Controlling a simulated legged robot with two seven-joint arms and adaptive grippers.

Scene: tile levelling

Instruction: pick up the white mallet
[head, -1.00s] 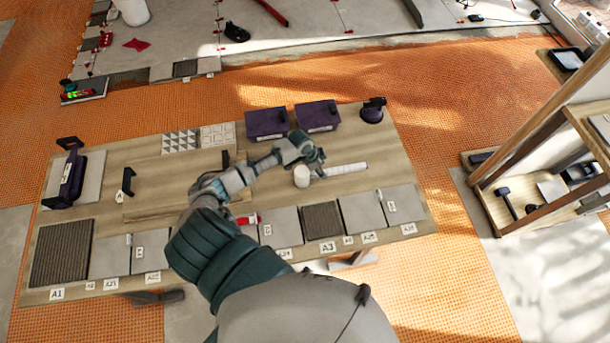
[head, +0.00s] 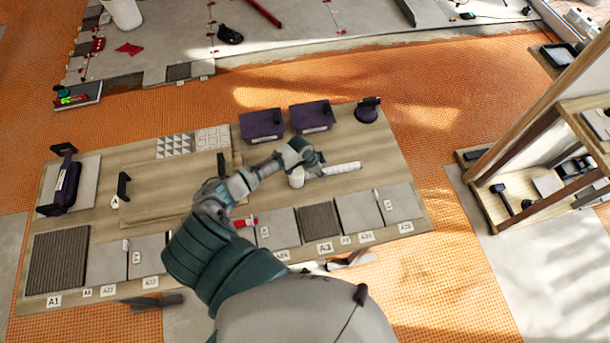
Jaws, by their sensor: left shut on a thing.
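My left gripper (head: 318,169) reaches over the table from the lower middle. It is shut on the mallet's handle, close beside the head. The fingers are small and partly hidden by my wrist. The mallet appears still at table height; I cannot tell whether it touches the top. My right gripper is out of view.
The wooden table (head: 385,150) carries purple boxes (head: 260,125), a dark suction-cup tool (head: 368,110), and labelled tile samples (head: 318,223) along its front edge. A red-handled tool (head: 245,222) lies near my forearm. A wooden shelf (head: 490,205) stands at the right.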

